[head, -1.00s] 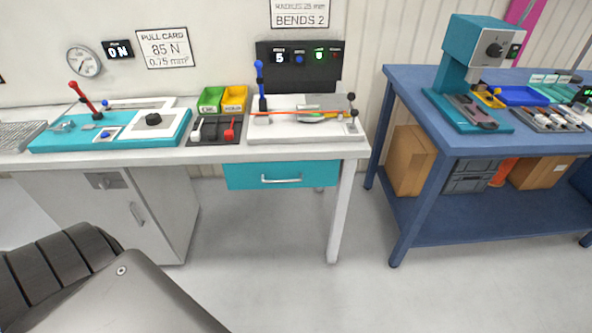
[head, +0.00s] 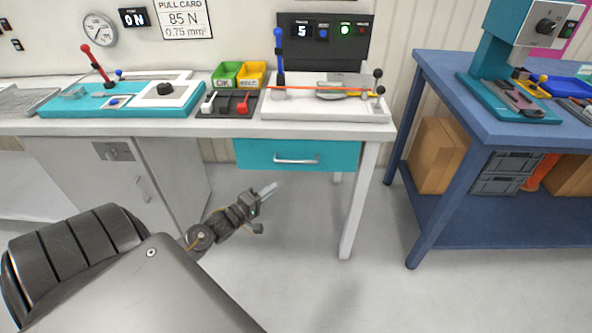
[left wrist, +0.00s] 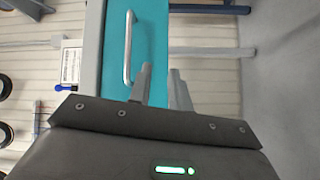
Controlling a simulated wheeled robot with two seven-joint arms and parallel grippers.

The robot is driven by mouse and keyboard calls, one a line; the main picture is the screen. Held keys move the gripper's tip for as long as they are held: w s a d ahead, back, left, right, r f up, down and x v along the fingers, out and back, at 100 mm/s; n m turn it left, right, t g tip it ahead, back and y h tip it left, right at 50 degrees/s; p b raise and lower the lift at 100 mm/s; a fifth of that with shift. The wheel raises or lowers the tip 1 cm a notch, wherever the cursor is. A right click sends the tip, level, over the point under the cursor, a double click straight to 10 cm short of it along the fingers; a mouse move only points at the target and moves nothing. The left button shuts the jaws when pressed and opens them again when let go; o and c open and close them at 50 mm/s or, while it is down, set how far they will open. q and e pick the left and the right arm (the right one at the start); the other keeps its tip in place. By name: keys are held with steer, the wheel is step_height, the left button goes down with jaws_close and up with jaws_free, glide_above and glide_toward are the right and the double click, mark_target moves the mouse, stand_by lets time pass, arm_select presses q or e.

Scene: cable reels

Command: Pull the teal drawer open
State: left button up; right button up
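The teal drawer (head: 262,157) hangs under the right part of the white bench and looks closed. Its metal bar handle (head: 297,160) runs across the front. My left gripper (head: 266,190) is below and a little left of the handle, apart from it. In the left wrist view the handle (left wrist: 129,48) stands upright on the teal drawer front (left wrist: 150,40), ahead and left of the fingers. The left gripper's fingers (left wrist: 161,84) are apart with nothing between them. My right gripper is not seen in either view.
The white bench (head: 150,128) has a leg (head: 358,205) right of the drawer and a grey cabinet (head: 165,180) on the left. A blue table (head: 440,85) stands at the right. The floor below the drawer is clear.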

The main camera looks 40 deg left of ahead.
arm_select(q)
steer(key=t+h, duration=0.1)
glide_toward(296, 162)
steer(key=shift+n, duration=0.3)
steer(key=w, duration=0.6)
steer(key=w+d+r, duration=0.1)
steer(key=w, duration=0.3)
steer(key=shift+w, duration=0.1)
jaws_close()
